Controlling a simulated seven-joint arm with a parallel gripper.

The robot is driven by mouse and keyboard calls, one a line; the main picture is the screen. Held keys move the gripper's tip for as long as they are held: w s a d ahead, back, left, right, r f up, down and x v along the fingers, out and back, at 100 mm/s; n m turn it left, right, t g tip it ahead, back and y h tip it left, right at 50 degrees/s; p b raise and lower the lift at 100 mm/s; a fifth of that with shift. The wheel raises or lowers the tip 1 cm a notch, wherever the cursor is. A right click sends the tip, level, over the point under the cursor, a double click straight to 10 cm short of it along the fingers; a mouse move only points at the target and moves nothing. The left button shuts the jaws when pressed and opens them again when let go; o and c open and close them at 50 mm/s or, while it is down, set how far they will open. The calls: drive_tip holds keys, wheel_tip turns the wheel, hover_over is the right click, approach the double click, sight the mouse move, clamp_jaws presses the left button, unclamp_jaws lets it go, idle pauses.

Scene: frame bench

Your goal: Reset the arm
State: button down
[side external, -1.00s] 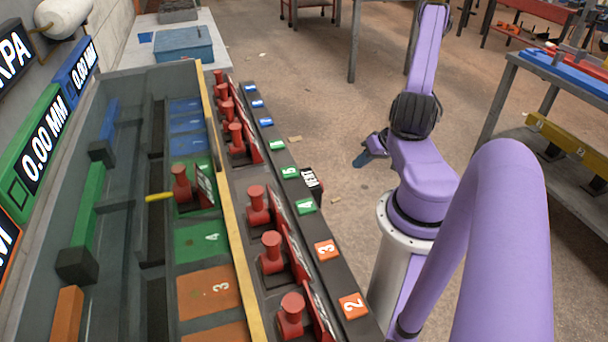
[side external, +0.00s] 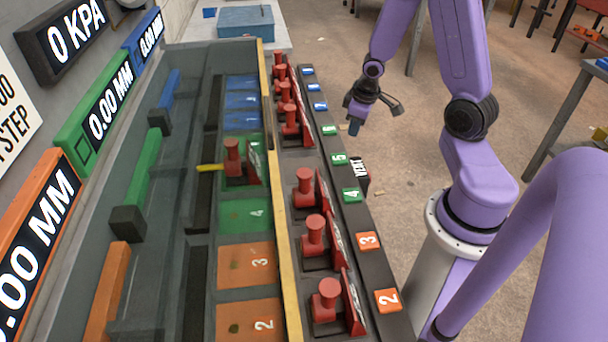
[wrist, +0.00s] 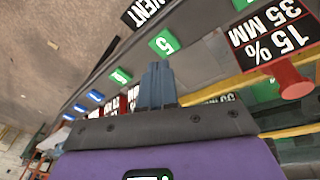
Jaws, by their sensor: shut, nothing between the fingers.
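My gripper (side external: 354,127) hangs at the end of my purple arm, just right of the bench's numbered edge strip, near the green 6 and 5 tags. It is shut and empty, and its fingers point down. In the wrist view, its blue-grey fingers (wrist: 158,84) are together, with the green 5 tag (wrist: 164,43) just beyond them. A red block with a knob and plate (side external: 234,160) sits on a green pad inside the bench. In the wrist view, a plate reading 15 % 35 MM (wrist: 272,40) shows at right.
Several red knobbed blocks (side external: 314,235) stand in a row along the dark rail, left of the numbered tags. A yellow bar (side external: 290,290) divides the bench. Displays reading 0.00 MM (side external: 108,100) and 0 KPA (side external: 76,35) line the left wall.

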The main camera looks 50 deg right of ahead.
drive_tip(key=s+a+r+n, duration=0.3)
drive_tip(key=a+r, duration=0.1)
drive_tip(key=a, duration=0.4)
drive_tip(key=s+a+r+n, duration=0.2)
drive_tip(key=a+r, duration=0.2)
drive_tip(key=a, duration=0.5)
drive_tip(key=s+a+r+n+g, duration=0.1)
drive_tip(key=s+a+r+n, duration=0.1)
drive_tip(key=s, duration=0.4)
drive_tip(key=s+a+r+n+g+y, duration=0.1)
drive_tip(key=s+a+r+n, duration=0.1)
drive_tip(key=s, duration=0.5)
drive_tip(key=shift+a+r+n+y, duration=0.35)
drive_tip(key=shift+a+r, duration=0.35)
drive_tip(key=shift+a, duration=0.35)
